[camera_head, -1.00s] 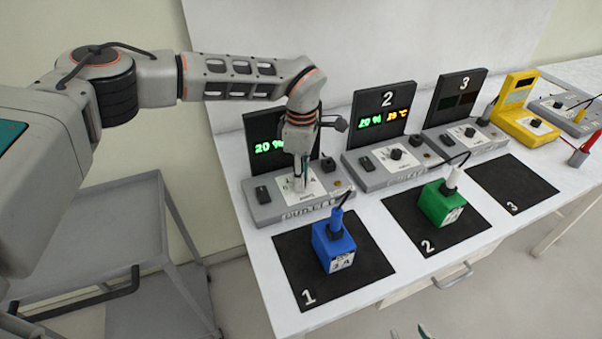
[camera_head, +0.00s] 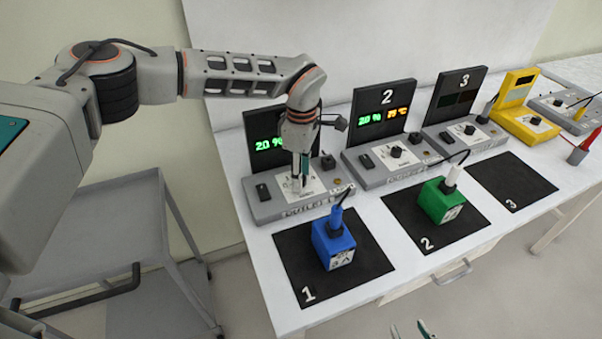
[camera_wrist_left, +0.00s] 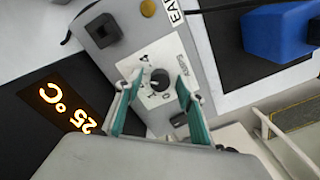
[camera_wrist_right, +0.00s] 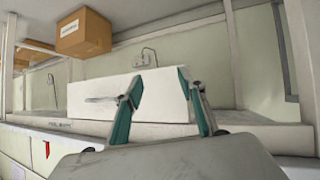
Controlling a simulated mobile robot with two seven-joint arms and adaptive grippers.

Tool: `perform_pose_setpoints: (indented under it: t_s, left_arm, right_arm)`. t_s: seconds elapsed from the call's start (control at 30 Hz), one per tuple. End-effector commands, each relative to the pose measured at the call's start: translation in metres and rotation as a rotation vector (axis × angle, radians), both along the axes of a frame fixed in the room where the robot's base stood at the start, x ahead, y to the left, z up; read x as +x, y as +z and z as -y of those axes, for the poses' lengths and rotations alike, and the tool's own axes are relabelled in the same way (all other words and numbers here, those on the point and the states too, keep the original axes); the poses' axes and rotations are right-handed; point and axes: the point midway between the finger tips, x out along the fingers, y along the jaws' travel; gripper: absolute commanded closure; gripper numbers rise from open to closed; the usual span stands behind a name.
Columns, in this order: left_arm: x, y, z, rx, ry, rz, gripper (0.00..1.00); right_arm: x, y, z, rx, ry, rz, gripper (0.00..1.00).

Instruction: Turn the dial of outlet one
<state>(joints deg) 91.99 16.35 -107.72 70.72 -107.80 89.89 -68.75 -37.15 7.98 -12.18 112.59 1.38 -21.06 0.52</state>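Outlet one is the grey box (camera_head: 264,210) at the left of the row, with a dark display (camera_head: 259,150) reading green 20 %. In the left wrist view its dial (camera_wrist_left: 160,79) is a small black knob on a white scale plate (camera_wrist_left: 152,62). My left gripper (camera_head: 301,178) points down over that plate and hides the dial in the head view. In the left wrist view my left gripper (camera_wrist_left: 158,84) is open, one finger on each side of the dial, with visible gaps. My right gripper (camera_wrist_right: 154,84) is open and empty, away from the outlets.
A blue block (camera_head: 333,245) with a plugged cable stands on black mat 1 (camera_head: 291,257), in front of outlet one. Outlet two (camera_head: 391,165) and a green block (camera_head: 437,203) are to the right.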

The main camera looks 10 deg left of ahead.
Motion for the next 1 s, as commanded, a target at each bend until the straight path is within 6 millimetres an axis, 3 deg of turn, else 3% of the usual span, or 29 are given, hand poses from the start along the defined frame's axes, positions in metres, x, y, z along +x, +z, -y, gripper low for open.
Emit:
perform_pose_setpoints:
  t_s: [0.27, 0.7, 1.0]
  left_arm:
    - [0.001, 0.018, 0.0, 0.0, 0.001, 0.001, 0.62]
    - [0.003, 0.101, 0.0, 0.0, 0.0, 0.002, 0.62]
    - [0.003, 0.12, 0.0, 0.0, 0.0, 0.0, 0.62]
  right_arm:
    - [-0.001, -0.002, 0.001, -0.003, 0.001, -0.003, 0.6]
    - [-0.001, -0.002, 0.0, -0.002, 0.0, -0.003, 0.6]
    - [-0.001, -0.002, 0.0, 0.0, 0.0, -0.003, 0.6]
